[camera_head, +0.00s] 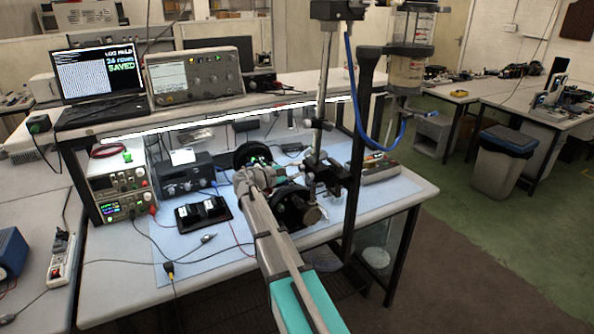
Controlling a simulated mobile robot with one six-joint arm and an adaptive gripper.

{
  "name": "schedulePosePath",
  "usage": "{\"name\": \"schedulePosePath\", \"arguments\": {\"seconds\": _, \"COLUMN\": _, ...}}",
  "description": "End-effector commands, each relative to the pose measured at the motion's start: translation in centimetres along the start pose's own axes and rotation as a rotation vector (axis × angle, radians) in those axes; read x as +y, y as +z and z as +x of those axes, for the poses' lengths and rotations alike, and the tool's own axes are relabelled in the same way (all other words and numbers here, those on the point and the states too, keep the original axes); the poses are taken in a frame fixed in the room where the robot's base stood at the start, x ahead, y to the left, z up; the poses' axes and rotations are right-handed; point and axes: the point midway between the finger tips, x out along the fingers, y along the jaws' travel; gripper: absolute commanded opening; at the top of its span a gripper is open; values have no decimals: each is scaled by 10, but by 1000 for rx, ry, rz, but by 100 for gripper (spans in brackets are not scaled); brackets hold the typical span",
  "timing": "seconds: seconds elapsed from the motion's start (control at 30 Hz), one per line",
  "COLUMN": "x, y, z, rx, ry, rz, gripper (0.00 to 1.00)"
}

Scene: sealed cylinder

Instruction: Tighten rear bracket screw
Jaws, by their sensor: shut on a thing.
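A metal stand post (325,85) rises from the blue mat on the bench. Dark clamp brackets (328,172) sit low on it, close to a thicker black upright. My arm reaches in from the bottom of the view. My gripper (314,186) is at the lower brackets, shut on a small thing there. My wrist and the brackets partly cover the contact, so I cannot make out the screw or whether it is what the jaws hold. A clear cylinder (408,68) with metal end caps is mounted high, right of the post.
A black tray (203,212) with dark parts lies left of my arm. Power supplies (122,190) stand on the bench's left. A blue hose (352,75) hangs right of the post, and loose leads cross the mat. The bench's front right corner is clear.

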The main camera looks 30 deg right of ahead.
Motion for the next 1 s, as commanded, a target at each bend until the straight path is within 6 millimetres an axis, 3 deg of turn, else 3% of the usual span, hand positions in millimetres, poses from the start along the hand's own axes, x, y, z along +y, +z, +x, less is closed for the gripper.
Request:
{"name": "schedulePosePath", "arguments": {"seconds": 0.2, "x": 0, "y": 0, "z": 0, "rx": 0, "ry": -1, "rz": 104, "gripper": 0}}
{"name": "schedulePosePath", "arguments": {"seconds": 0.53, "x": 0, "y": 0, "z": 0, "rx": 0, "ry": -1, "rz": 116, "gripper": 0}}
{"name": "schedulePosePath", "arguments": {"seconds": 0.57, "x": 0, "y": 0, "z": 0, "rx": 0, "ry": -1, "rz": 116, "gripper": 38}}
{"name": "schedulePosePath", "arguments": {"seconds": 0.73, "x": 0, "y": 0, "z": 0, "rx": 0, "ry": -1, "rz": 116, "gripper": 69}}
{"name": "schedulePosePath", "arguments": {"seconds": 1.0, "x": 0, "y": 0, "z": 0, "rx": 0, "ry": 0, "rz": 115, "gripper": 69}}
